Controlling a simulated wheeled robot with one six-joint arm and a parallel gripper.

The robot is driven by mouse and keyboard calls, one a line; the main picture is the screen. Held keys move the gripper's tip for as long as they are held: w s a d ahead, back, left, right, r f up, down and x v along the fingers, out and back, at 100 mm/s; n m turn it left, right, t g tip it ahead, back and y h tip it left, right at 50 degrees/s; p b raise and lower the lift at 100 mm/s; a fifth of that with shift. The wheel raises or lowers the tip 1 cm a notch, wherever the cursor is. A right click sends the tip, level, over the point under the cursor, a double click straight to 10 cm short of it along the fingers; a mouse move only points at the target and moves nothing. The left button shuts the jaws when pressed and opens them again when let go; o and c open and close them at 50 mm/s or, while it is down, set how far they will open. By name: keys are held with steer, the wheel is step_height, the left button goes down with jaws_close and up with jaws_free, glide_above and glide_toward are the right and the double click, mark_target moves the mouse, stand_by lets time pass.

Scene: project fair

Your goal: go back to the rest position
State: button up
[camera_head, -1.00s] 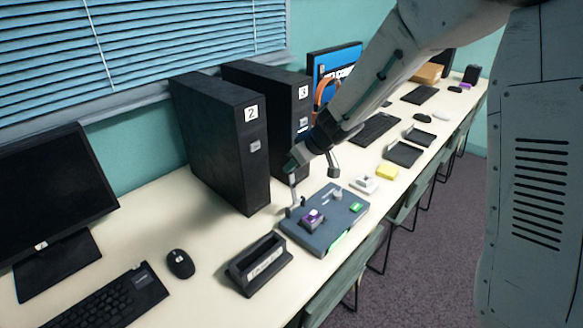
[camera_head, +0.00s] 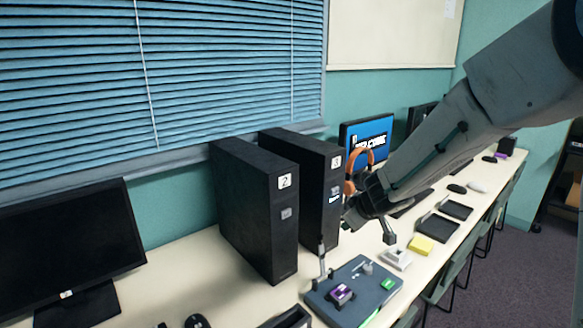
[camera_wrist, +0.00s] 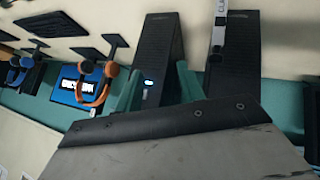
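My gripper (camera_head: 368,230) hangs in the air above the desk, in front of the black computer tower labelled 3 (camera_head: 325,165). In the wrist view my gripper (camera_wrist: 158,72) has its two teal fingers spread apart, with nothing held between them. Tower 3, with a small lit light, shows behind the gap. The blue-grey board (camera_head: 340,305) with a purple block, a green part and small upright posts lies on the desk below the gripper, apart from it.
The tower labelled 2 (camera_head: 262,225) stands left of tower 3. An orange headset (camera_head: 351,172) hangs near the blue-screened monitor (camera_head: 372,135). A yellow block (camera_head: 421,246) and black trays (camera_head: 437,227) lie on the desk to the right. The air above the desk is clear.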

steer(key=s+d+r+m+g+h, duration=0.2)
steer(key=s+d+r+m+h, duration=0.4)
steer(key=s+d, duration=0.7)
steer(key=s+a+r+g+y, duration=0.1)
steer(key=s, duration=0.7)
steer(key=s+a+r+m+g+y, duration=0.1)
steer(key=s+a+r+g+y, duration=0.1)
steer(key=s, duration=0.7)
steer(key=s+a+r+m+g+y, duration=0.1)
steer(key=s+a+r, duration=0.1)
steer(key=s, duration=0.7)
steer(key=shift+s+a+r+g+y, duration=0.2)
steer(key=shift+r+g+y, duration=0.1)
steer(key=shift+y, duration=0.1)
